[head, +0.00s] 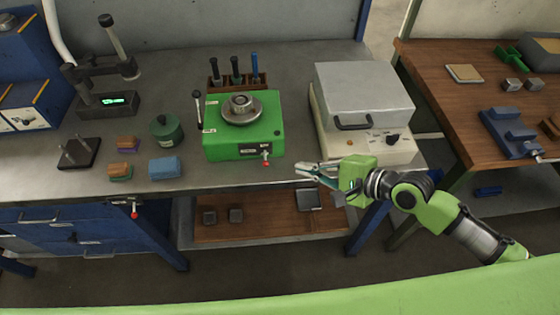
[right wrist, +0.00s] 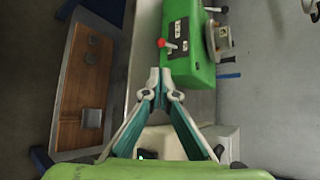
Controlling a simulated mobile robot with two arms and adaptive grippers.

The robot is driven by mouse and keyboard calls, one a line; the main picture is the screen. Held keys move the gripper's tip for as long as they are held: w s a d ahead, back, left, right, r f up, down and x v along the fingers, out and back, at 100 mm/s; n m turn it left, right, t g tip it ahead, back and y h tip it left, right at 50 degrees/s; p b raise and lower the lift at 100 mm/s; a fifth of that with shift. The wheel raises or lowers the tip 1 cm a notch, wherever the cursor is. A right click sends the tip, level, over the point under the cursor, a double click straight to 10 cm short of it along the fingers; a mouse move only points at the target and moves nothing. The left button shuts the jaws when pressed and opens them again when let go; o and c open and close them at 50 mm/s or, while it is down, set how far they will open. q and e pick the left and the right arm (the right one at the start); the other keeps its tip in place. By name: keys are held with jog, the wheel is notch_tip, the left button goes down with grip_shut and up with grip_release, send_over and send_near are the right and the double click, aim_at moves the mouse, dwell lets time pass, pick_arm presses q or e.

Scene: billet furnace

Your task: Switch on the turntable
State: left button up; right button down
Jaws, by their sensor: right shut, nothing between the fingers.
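The turntable is a green box (head: 222,137) with a round metal plate (head: 242,108) on top, standing on the grey bench. On its front are a small dark panel (head: 249,149) and a red-tipped toggle lever (head: 265,161). In the right wrist view the red knob (right wrist: 160,43) shows on the green box (right wrist: 190,40), ahead of the fingers. My right gripper (head: 298,171) is shut and empty, at the bench's front edge, right of the lever and apart from it. Its fingertips (right wrist: 160,80) meet in the wrist view. My left gripper is out of view.
A grey-lidded furnace box (head: 363,88) stands right of the turntable. A green pot (head: 166,131), coloured blocks (head: 165,167) and a measuring stand (head: 107,104) are to the left. The bench strip before the turntable (head: 228,172) is clear.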

aim_at(277, 169)
jog(key=p+x, duration=0.1)
jog(key=x, duration=0.7)
jog(key=shift+w+a, duration=0.15)
jog(key=shift+w, duration=0.05)
jog(key=shift+x, duration=0.8)
jog(key=shift+s+f, duration=0.1)
